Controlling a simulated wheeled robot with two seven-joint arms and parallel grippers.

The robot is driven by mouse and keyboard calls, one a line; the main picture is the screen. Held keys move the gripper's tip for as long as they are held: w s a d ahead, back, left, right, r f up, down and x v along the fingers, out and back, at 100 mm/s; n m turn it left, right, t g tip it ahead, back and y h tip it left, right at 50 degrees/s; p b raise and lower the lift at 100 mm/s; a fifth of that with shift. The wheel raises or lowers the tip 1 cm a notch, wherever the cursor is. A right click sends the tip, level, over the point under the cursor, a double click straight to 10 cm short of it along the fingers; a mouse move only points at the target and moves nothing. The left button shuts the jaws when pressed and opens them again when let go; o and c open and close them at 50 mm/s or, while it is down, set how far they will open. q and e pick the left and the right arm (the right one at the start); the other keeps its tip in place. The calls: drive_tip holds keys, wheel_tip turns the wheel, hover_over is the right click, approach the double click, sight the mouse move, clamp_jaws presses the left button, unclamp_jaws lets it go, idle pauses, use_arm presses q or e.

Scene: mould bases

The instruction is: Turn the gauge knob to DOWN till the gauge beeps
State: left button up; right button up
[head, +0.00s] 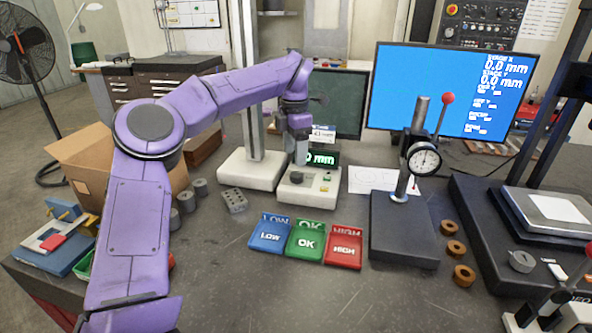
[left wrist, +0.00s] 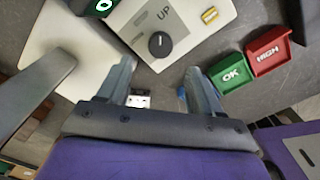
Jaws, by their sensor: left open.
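The gauge (head: 307,197) is a pale box with a dark display reading "0 mm" in part, the rest hidden behind my left gripper (head: 300,152). Its round dark knob (head: 297,177) is on the top face, just below the gripper. In the left wrist view the knob (left wrist: 160,44) has a pale pointer mark, and the word UP is printed beside it; no DOWN label can be read. My left gripper (left wrist: 160,72) is open and empty, its two fingers apart on either side of the knob's line, with the knob beyond the tips. My right gripper is not in view.
Blue LOW (head: 269,236), green OK (head: 305,241) and red HIGH (head: 343,248) bins stand in front of the gauge. A dial indicator stand (head: 404,235) is to the right, with several brown rings beside it. The front table middle is clear.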

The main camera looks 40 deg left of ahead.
sight(297, 174)
use_arm(q)
drive_tip(key=f, duration=0.3)
drive_tip(key=w+f, duration=0.1)
drive_tip(key=f, duration=0.1)
drive_tip(key=shift+d+f, duration=0.15)
drive_tip(key=shift+f, duration=0.55)
drive_tip(key=shift+s+f, duration=0.15)
drive_tip(key=shift+s, duration=0.15)
drive_tip(key=c, duration=1.1)
drive_tip(key=shift+o, duration=0.2)
